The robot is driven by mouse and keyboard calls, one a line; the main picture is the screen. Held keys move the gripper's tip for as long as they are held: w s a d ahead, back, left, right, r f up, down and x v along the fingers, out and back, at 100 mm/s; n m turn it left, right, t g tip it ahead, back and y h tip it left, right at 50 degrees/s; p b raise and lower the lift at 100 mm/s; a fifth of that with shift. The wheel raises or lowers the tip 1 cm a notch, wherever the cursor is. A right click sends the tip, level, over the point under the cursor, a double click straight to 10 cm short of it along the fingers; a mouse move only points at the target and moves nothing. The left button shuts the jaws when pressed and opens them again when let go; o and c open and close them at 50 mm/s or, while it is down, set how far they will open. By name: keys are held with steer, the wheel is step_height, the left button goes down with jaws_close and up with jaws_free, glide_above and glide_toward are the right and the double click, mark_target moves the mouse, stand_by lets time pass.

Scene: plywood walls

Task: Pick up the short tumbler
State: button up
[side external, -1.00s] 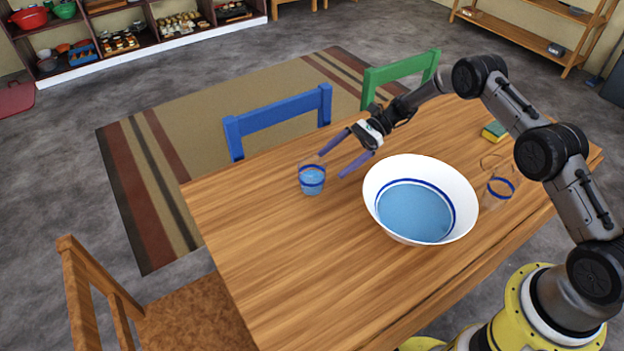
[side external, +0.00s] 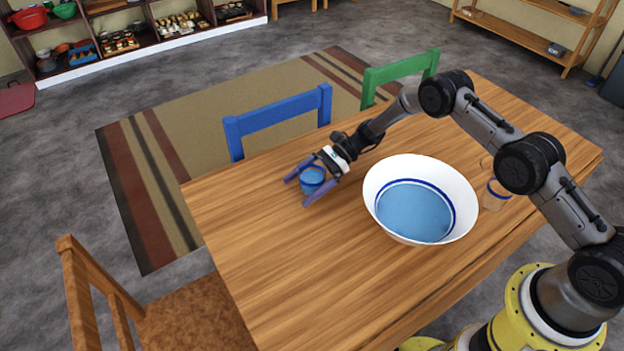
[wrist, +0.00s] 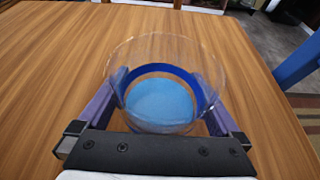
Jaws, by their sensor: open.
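The short tumbler (side external: 312,179) is clear with a blue band and a blue bottom. It stands upright on the wooden table, near the edge by the blue chair. My gripper (side external: 295,191) is open, with one purple finger on each side of the tumbler. In the wrist view the tumbler (wrist: 163,92) stands between the two fingers of my gripper (wrist: 165,108). Whether the fingers touch its sides I cannot tell.
A large white bowl (side external: 375,182) with a blue inside stands to the right on the table (side external: 270,260). A second blue-banded glass (side external: 494,198) stands right of the bowl, partly behind my arm. A blue chair (side external: 280,112) and a green chair (side external: 402,72) stand behind the table.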

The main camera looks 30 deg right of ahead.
steer(key=shift+c, duration=0.3)
steer(key=c, duration=1.2)
steer(key=shift+r, duration=0.2)
